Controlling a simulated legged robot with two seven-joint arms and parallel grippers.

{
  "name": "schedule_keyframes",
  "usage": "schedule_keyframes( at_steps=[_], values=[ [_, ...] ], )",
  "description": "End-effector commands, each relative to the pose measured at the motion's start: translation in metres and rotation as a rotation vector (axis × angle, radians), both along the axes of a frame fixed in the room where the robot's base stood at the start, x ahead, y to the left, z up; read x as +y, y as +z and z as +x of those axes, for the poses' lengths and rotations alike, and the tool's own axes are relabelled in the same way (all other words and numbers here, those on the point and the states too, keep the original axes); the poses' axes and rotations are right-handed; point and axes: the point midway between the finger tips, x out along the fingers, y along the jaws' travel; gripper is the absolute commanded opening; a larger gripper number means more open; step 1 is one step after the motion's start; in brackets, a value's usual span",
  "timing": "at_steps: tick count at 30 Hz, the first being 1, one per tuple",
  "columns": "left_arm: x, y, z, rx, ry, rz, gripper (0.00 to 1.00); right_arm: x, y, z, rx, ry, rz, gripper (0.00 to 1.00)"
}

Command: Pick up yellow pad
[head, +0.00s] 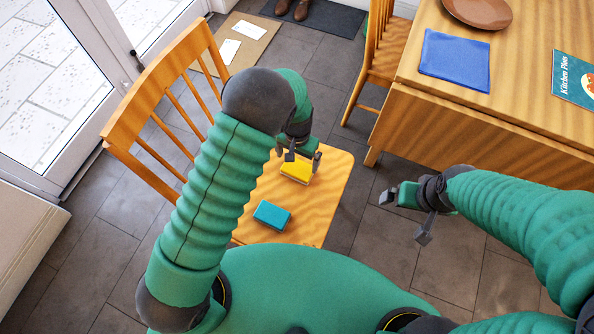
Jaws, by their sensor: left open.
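A yellow pad (296,171) lies on the seat of a wooden chair (331,190), toward its far side. My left gripper (298,157) is at the pad's far edge with its fingers apart, one near each end. I cannot tell whether the fingers touch the pad. A teal pad (272,215) lies on the same seat, nearer to me and a little left. My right gripper (405,215) is over the floor, right of the chair, with its fingers apart and nothing between them.
The chair's slatted back (165,95) rises at the left. A wooden table (500,95) at the upper right carries a blue cloth (455,61), a brown plate (478,12) and a booklet (574,80). A second chair (380,50) stands beside it. Grey tiled floor lies between.

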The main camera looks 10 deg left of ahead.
Motion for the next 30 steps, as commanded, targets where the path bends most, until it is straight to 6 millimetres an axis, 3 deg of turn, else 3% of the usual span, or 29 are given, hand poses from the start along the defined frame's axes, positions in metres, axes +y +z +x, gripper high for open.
schedule_keyframes(
  at_steps=[10,17,29,30],
  values=[
    [0.001,-0.052,-0.004,0.000,-0.001,0.001,1.00,0.000,-0.026,0.000,0.000,-0.001,0.000,1.00],
    [0.002,-0.055,-0.004,-0.001,0.000,0.000,1.00,0.000,-0.024,0.000,0.000,0.000,0.000,1.00],
    [0.001,-0.055,-0.004,-0.001,-0.001,0.001,0.50,0.000,-0.024,0.000,0.000,0.000,0.000,1.00],
    [0.001,-0.054,-0.004,-0.001,-0.001,0.001,0.50,0.000,-0.024,0.000,0.000,0.000,0.000,1.00]
  ],
)
